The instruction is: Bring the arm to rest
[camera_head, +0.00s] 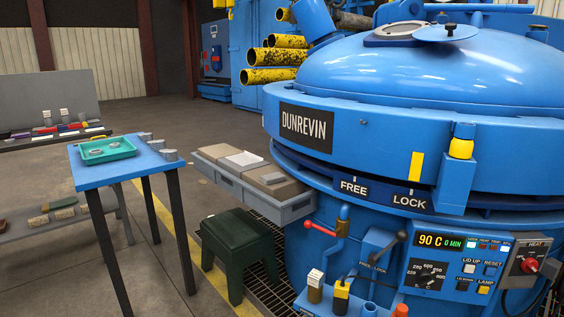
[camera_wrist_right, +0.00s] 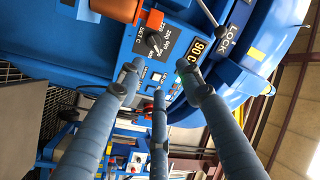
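My right gripper (camera_wrist_right: 160,84) shows in the right wrist view. Its blue-grey fingers are spread apart with nothing between them. Beyond the fingertips is the blue control panel (camera_wrist_right: 150,58) of the furnace, with a dial and a 90 C display, seen turned on its side. I cannot tell the exact gap between fingertips and panel. In the head view neither arm nor gripper shows. There the large blue pit furnace (camera_head: 400,140) fills the right side, its domed lid down, with its control panel (camera_head: 456,268) at the lower right.
A blue table (camera_head: 100,175) holds a green tray (camera_head: 108,149). A dark green stool (camera_head: 240,245) stands beside the furnace. A grey ledge with blocks (camera_head: 230,188) juts from the furnace. A red-knobbed lever (camera_head: 322,230) sticks out from it. Open floor lies at the back left.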

